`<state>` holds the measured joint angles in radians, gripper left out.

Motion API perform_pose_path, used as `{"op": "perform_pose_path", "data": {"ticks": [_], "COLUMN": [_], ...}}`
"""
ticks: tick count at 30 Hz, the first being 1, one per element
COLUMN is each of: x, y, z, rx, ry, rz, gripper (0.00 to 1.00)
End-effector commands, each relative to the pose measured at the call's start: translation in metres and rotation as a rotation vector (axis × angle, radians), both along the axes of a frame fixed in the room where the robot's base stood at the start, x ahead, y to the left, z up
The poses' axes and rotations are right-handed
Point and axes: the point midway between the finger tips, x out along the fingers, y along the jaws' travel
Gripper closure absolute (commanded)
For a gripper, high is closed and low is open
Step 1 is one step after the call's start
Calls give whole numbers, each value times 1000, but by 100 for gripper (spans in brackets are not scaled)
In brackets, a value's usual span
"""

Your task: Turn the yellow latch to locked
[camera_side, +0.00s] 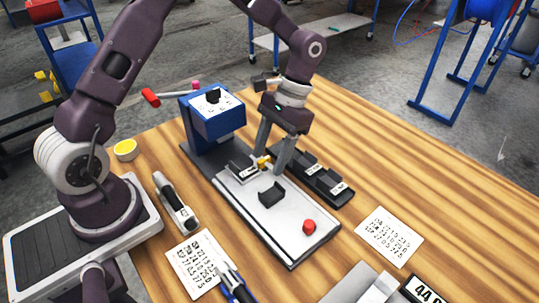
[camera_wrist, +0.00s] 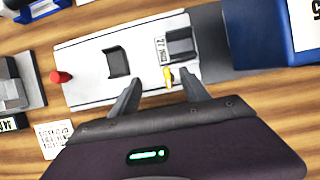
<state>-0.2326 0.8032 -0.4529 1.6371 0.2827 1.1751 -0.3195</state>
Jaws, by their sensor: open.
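The yellow latch (camera_side: 263,162) is a small piece at the edge of the pale fixture plate (camera_side: 287,237), beside a dark block with a white label (camera_side: 242,170). In the wrist view the latch (camera_wrist: 167,79) lies roughly across the plate's edge, its narrow end toward my gripper. My gripper (camera_side: 270,164) points down over that edge, fingers apart. In the wrist view the latch appears between the open fingertips (camera_wrist: 160,79), nearer the right finger. I cannot tell whether a finger touches it.
A black bracket (camera_side: 271,196) and a red knob (camera_side: 309,227) stand on the plate. A blue machine (camera_side: 217,123) rises behind its far end. A black tray with labelled pieces (camera_side: 325,182) lies close on the right. A printed sheet (camera_side: 389,236) lies on the wooden table farther right.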

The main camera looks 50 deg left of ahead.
Motion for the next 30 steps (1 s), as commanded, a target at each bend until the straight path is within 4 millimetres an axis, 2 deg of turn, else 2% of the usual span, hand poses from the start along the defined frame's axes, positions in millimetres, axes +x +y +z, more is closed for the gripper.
{"op": "perform_pose_path", "data": {"ticks": [8,11,17,23,30], "x": [-2,-2,-2,-2,-3], "y": [0,0,0,0,-1], "z": [-5,-5,-5,-4,-4], "rx": [0,0,0,1,2], "ry": [-1,-1,-1,-1,-2], "rz": [1,1,1,-9,-110], "gripper": [46,62,100,100,100]}}
